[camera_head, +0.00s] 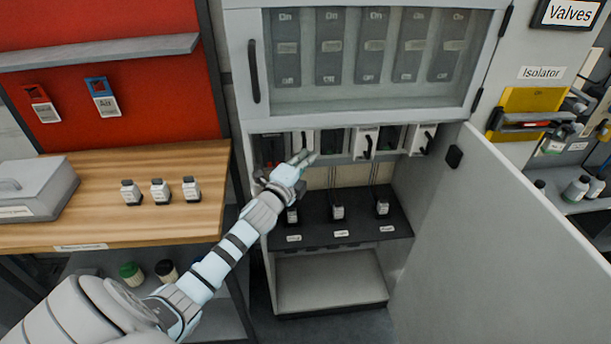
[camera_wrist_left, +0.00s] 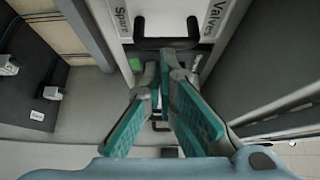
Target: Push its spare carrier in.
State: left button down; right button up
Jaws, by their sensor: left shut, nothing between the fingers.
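The carrier (camera_head: 304,134) is a white-fronted block with a dark upright handle in the row under the glazed upper cabinet. In the left wrist view its black handle (camera_wrist_left: 166,42) lies across the panel, with the labels "Spare" and "Valves" at its ends. My left gripper (camera_head: 303,158) is at the carrier's front, and it also shows in the left wrist view (camera_wrist_left: 163,72). Its teal-padded fingers are shut with nothing between them, tips just short of or against the front below the handle; I cannot tell if they touch. How far the carrier sticks out is unclear. My right gripper is not in view.
More white carriers (camera_head: 365,143) and dark slots sit to the right in the row. Below, a black shelf (camera_head: 330,232) holds several small bottles. The open cabinet door (camera_head: 490,240) stands at right. A wooden bench (camera_head: 190,215) with bottles is at left.

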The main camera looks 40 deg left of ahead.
pick_arm(q)
jog(key=s+d, duration=0.4)
jog(key=s, duration=0.8)
jog(key=shift+d, duration=0.35)
